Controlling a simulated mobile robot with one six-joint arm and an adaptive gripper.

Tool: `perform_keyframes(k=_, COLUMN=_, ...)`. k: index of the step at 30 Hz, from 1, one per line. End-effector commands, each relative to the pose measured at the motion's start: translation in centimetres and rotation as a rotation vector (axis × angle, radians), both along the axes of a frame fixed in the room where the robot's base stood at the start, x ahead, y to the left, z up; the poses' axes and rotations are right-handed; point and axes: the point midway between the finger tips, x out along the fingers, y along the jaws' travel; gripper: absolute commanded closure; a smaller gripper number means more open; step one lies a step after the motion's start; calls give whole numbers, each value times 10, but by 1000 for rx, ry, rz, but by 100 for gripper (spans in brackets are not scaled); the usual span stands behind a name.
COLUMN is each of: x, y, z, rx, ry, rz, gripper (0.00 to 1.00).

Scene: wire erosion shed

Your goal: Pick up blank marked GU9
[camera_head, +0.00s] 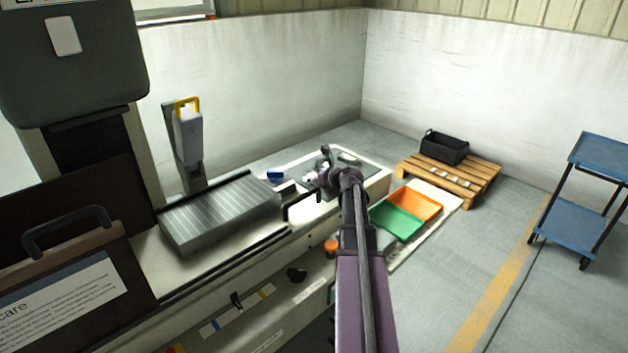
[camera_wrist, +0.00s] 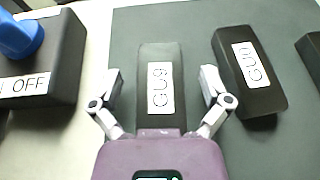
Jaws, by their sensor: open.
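The blank marked GU9 (camera_wrist: 160,60) is a dark block with a white label, lying on a dark grey mat (camera_wrist: 200,28) in the wrist view. My gripper (camera_wrist: 160,82) is open, with one finger on the left and one on the right of this blank. The blank's near end is hidden by my gripper's body. I cannot tell whether the fingers touch it or how high they are. In the head view my gripper (camera_head: 312,178) is over the far end of the bench, and GU9 cannot be made out there.
A similar blank (camera_wrist: 249,70), its label looking like GU0, lies tilted close by the right finger. A dark box with a blue knob and an OFF label (camera_wrist: 45,60) stands left. Green (camera_head: 398,223) and orange (camera_head: 415,204) trays lie beyond the bench.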

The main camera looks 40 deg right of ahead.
Motion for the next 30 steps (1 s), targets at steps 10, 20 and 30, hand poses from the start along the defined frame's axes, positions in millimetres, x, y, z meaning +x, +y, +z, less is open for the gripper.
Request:
perform_keyframes(k=10, x=0, y=0, z=0, rx=0, ry=0, rz=-1, gripper=65)
perform_keyframes(k=20, x=0, y=-1, z=0, rx=1, ry=0, rz=-1, gripper=100)
perform_keyframes(k=30, x=-1, y=-1, z=7, rx=1, ry=-1, rz=-1, gripper=100)
